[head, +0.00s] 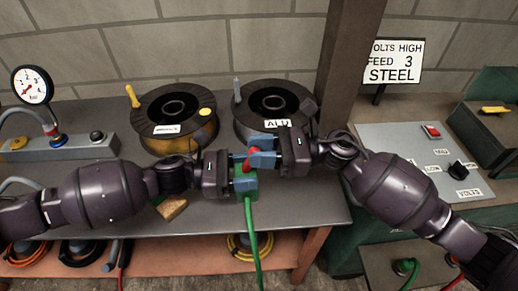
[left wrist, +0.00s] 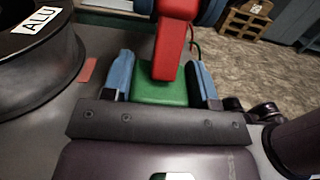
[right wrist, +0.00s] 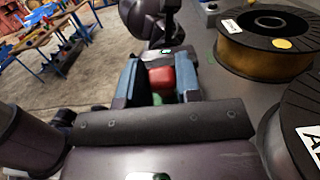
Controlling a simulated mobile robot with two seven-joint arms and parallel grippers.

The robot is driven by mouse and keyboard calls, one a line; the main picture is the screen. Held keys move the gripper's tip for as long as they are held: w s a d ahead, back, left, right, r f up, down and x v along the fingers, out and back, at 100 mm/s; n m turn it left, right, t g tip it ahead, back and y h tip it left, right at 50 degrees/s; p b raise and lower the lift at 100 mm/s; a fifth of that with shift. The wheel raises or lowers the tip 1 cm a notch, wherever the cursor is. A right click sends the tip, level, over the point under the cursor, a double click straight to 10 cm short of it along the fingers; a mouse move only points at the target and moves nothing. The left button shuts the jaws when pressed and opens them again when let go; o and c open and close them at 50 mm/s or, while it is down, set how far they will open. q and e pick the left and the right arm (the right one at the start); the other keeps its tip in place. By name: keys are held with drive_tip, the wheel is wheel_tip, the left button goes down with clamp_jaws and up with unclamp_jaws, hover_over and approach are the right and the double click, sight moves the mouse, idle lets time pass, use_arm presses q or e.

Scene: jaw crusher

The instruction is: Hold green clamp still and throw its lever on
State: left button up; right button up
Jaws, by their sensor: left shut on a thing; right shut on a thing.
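The green clamp (head: 243,177) stands near the front edge of the grey bench with a green cable running down from it. My left gripper (head: 245,177) is shut on its green body, which also shows between the blue fingers in the left wrist view (left wrist: 161,92). The red lever (head: 252,158) sits at the top of the clamp; it also shows in the left wrist view (left wrist: 172,45). My right gripper (head: 262,152) is shut on the lever, seen red between the fingers in the right wrist view (right wrist: 162,79). The fingers partly hide clamp and lever.
Two wire spools stand behind, one copper-coloured (head: 195,137) and one marked ALU (head: 262,98). A brown post (head: 342,70) rises behind my right arm. A grey control panel (head: 410,145) is at right. A wooden block (head: 172,208) lies near the bench's front edge (head: 310,222).

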drive_tip(key=o, duration=0.9)
drive_tip(key=d, duration=1.2)
drive_tip(key=shift+f, duration=0.4)
use_arm(q)
drive_tip(key=o, duration=1.3)
